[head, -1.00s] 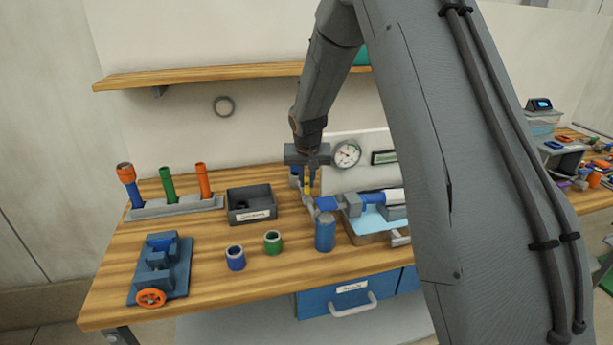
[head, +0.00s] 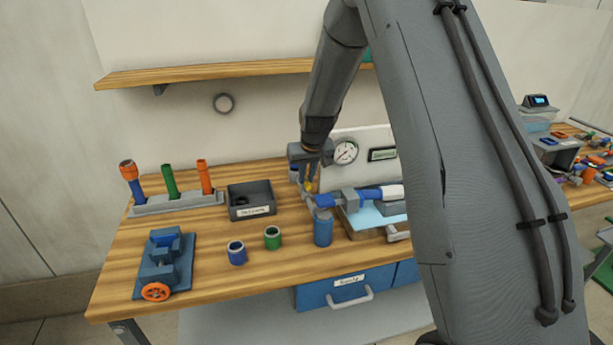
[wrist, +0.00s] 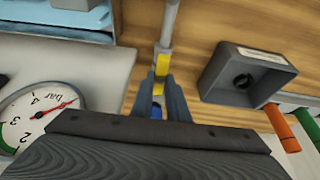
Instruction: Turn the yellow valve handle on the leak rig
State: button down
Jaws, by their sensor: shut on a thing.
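The leak rig stands at the back right of the bench, with a white panel (head: 352,141), a round gauge (head: 345,152) and a horizontal pipe with a blue section (head: 348,200). Its yellow valve handle (wrist: 162,66) shows in the wrist view between my fingers and just beyond them. My gripper (head: 311,186) points down at the left end of the rig and is shut on the yellow handle. The fingers (wrist: 160,100) cover part of the handle in the wrist view. In the head view only a small yellow patch shows between the fingertips.
A dark bin (head: 251,200) stands left of my gripper. A blue vise (head: 164,263) sits at the left. A shelf (head: 210,73) hangs above.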

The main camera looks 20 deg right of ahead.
jog(key=c, duration=1.7)
grip_release()
jog(key=shift+r, duration=0.1)
jog(key=shift+b+v, duration=1.25)
jog(key=shift+v, duration=2.55)
